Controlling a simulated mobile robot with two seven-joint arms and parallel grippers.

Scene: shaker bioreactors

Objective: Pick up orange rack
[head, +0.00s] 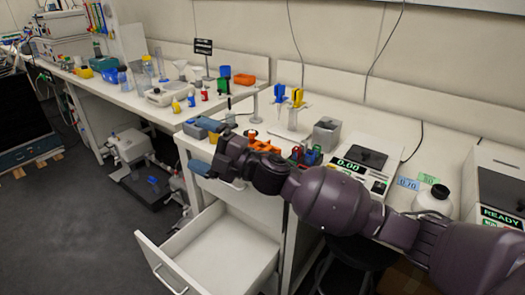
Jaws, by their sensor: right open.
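An orange rack-like piece (262,144) sits on the near bench, just behind my right wrist. Its lower part is hidden by my arm. My right gripper (208,148) is at the bench's left front corner, to the left of the orange piece and apart from it. It is open, with nothing visibly held. A second orange item, a box-like one (245,79), stands on the far bench at the back. My left gripper is not in view.
An open, empty white drawer (215,246) juts out below my right arm. A balance (365,158), a grey container (326,134), red and blue items (305,154) and a white bottle (433,200) stand on the near bench. Dark floor lies clear at left.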

